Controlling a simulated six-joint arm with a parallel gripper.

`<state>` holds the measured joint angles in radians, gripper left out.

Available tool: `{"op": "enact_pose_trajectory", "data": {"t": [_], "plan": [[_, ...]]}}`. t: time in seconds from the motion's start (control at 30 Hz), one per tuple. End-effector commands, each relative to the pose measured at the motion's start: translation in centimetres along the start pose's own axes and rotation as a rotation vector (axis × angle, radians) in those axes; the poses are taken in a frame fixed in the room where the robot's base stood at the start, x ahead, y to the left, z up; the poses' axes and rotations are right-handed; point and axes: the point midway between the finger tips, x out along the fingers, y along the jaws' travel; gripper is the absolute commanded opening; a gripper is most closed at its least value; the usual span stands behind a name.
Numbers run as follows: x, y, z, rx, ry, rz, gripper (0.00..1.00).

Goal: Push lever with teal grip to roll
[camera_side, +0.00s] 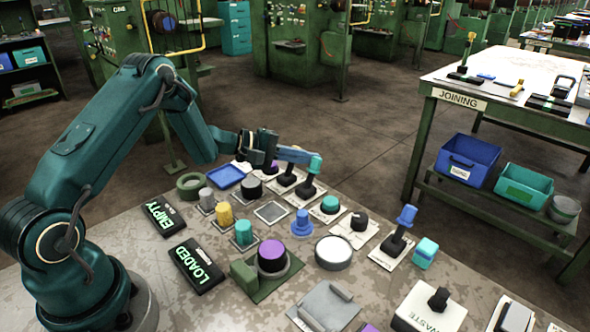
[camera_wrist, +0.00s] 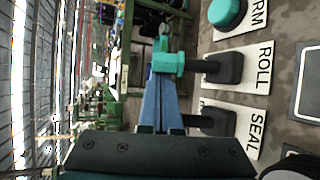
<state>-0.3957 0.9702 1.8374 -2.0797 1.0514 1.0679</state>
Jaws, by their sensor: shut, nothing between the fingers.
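The lever with the teal grip (camera_side: 315,164) stands on a dark base on the near side of my gripper, leaning slightly to the right in the side view. In the wrist view its teal grip (camera_wrist: 167,63) and dark shaft rise from the white plate marked ROLL (camera_wrist: 264,67). My gripper (camera_side: 308,157) is shut and empty, its blue fingers pointing at the teal grip. In the wrist view the fingers (camera_wrist: 162,85) end right at the grip; I cannot tell if they touch it. They partly hide the lever on the SEAL plate (camera_wrist: 252,130).
A teal button (camera_wrist: 227,12) sits beside the ROLL plate. A lever with a blue grip (camera_side: 406,215) stands to the right, with a teal cube (camera_side: 425,252) near it. The air above the panel is clear.

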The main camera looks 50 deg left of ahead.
Motion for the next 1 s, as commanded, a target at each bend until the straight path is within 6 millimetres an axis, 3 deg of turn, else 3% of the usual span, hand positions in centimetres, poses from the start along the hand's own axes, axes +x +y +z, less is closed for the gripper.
{"op": "enact_pose_trajectory", "data": {"t": [0.57,1.0], "plan": [[-1.4,-0.3,0.8,0.101,0.001,0.185,0.0],[-3.6,-1.4,2.0,0.098,-0.001,0.18,0.0]]}}
